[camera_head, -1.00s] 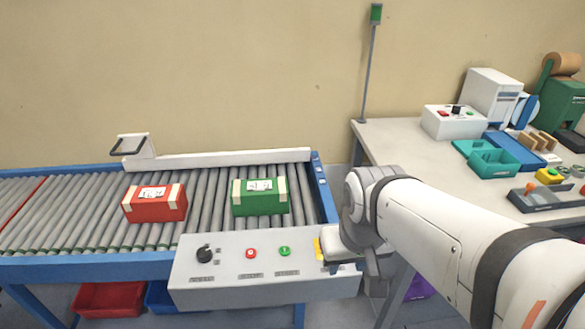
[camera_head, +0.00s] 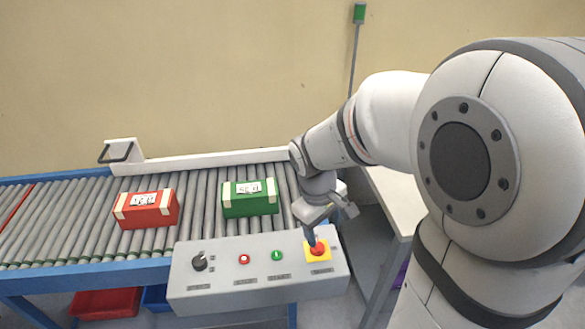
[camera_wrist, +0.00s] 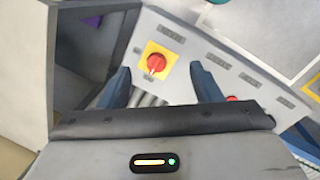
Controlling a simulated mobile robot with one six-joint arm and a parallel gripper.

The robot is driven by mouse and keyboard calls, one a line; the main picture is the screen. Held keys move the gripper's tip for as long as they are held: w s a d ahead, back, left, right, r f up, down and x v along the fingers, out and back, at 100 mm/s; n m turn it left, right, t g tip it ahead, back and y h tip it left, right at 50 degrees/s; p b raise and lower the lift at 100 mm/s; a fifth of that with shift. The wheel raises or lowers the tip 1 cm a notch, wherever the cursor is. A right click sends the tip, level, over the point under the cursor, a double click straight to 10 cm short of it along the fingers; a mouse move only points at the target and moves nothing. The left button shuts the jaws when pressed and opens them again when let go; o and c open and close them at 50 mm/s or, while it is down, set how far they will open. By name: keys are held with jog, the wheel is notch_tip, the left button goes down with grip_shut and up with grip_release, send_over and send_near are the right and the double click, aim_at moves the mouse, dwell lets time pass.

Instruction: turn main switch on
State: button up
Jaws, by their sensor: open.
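The grey control panel (camera_head: 222,290) stands at the front of the conveyor. At its right end is a red rotary knob (camera_head: 319,247) on a yellow plate (camera_head: 311,257). My gripper (camera_head: 311,236) is just above this knob, pointing down. In the wrist view the gripper (camera_wrist: 163,82) is open and empty, its blue fingers apart, with the red knob (camera_wrist: 156,63) on its yellow plate (camera_wrist: 147,49) showing in the gap between them. I see no finger clearly touching the knob. The panel labels are too small to read.
The panel also has a black knob (camera_head: 200,262), a red button (camera_head: 244,259) and a green button (camera_head: 278,255). A red box (camera_head: 147,210) and a green box (camera_head: 249,199) rest on the conveyor rollers (camera_head: 75,222). A table (camera_head: 395,200) is at the right.

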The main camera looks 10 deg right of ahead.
jog(key=w+a+f+n+g+h+p, duration=0.2)
jog(key=w+a+f+n+p, duration=0.1)
jog(key=w+f+n+p, duration=0.3)
jog(key=shift+n, duration=0.6)
jog(key=x, duration=0.5)
jog(key=w+p+x, duration=0.1)
jog(key=x, duration=0.1)
jog(key=shift+d+f, duration=0.3)
jog(key=shift+f, duration=0.05)
jog(key=c, duration=0.9)
